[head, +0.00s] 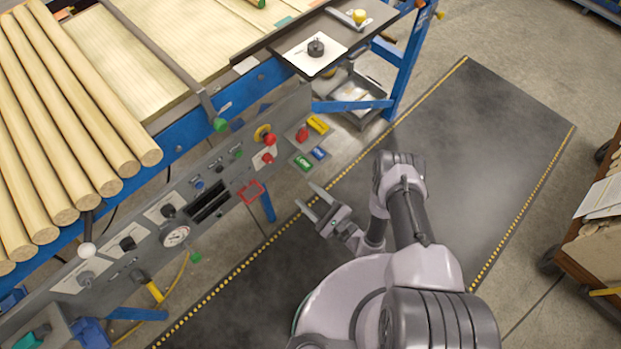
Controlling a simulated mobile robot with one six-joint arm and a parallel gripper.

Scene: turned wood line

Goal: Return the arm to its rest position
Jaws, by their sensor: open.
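My gripper (311,200) shows in the head view, open and empty, its two fingers spread and pointing up and left. It is above the dark floor mat, to the right of the machine's control panel (211,205) and apart from it in the picture. My arm is folded, with its elbow up to the right of the gripper and its base at the bottom of the view.
Turned wood rods (75,95) lie on the blue-framed table at left. A dark side shelf (345,30) holds small items. The dark mat (480,130) is clear at right; a wooden cart (597,245) stands beyond.

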